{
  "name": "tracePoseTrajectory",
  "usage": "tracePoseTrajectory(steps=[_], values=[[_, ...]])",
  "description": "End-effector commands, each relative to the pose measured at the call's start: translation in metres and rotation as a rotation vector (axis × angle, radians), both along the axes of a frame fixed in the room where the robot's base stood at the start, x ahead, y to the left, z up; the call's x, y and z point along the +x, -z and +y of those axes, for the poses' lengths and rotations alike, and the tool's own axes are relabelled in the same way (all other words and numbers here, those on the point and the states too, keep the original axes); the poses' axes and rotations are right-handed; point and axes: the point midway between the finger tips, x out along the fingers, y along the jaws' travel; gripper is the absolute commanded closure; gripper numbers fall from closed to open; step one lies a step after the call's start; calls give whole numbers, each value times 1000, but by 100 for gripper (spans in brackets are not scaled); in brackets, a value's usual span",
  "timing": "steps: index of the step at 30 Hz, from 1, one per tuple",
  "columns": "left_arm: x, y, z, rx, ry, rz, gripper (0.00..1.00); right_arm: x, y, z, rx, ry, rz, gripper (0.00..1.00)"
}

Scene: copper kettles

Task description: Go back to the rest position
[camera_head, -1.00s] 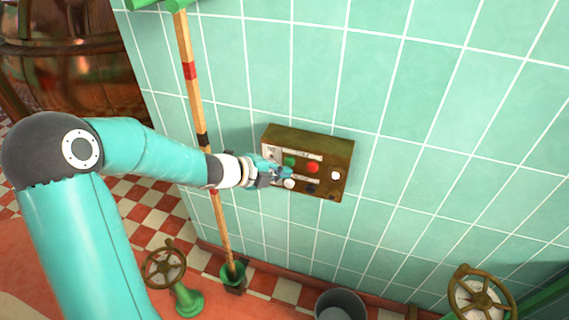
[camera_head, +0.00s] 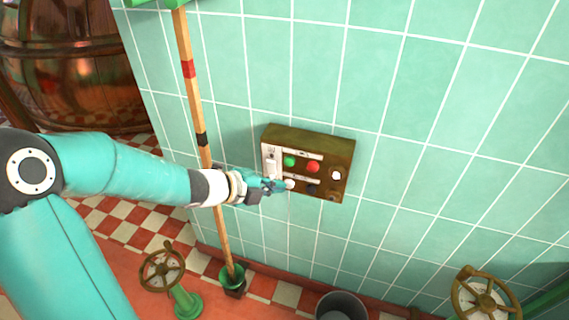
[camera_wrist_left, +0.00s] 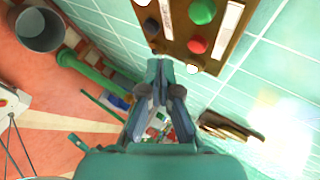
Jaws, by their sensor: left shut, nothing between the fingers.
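My left gripper (camera_head: 280,186) is shut and empty, in front of the lower left part of a brown control box on the tiled wall. The control box (camera_head: 342,160) carries a green button (camera_head: 290,161), a red button (camera_head: 313,167) and white knobs. In the left wrist view my left gripper (camera_wrist_left: 158,68) points at the box's edge, and the green button (camera_wrist_left: 202,11) and red button (camera_wrist_left: 197,45) lie just beyond its tips. I cannot tell whether the tips touch the box. My right gripper is not in view.
A wooden pole (camera_head: 188,90) with red and black bands stands close behind my left wrist, its foot in a green holder (camera_head: 232,278). Handwheels stand at the lower left (camera_head: 163,268) and lower right (camera_head: 480,297). A grey bucket (camera_head: 341,306) is on the floor. A copper kettle (camera_head: 75,70) is at the back left.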

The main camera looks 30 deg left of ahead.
Motion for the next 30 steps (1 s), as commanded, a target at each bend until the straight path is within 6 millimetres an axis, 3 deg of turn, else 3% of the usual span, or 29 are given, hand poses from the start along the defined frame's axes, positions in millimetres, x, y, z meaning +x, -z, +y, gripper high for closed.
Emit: tracePoseTrajectory(steps=[23,26,30], values=[[1,-1,-3,0,7,-2,100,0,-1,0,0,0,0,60],[3,9,-17,-16,38,22,100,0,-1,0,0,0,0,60],[0,52,-61,-81,117,121,100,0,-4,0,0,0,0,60]])
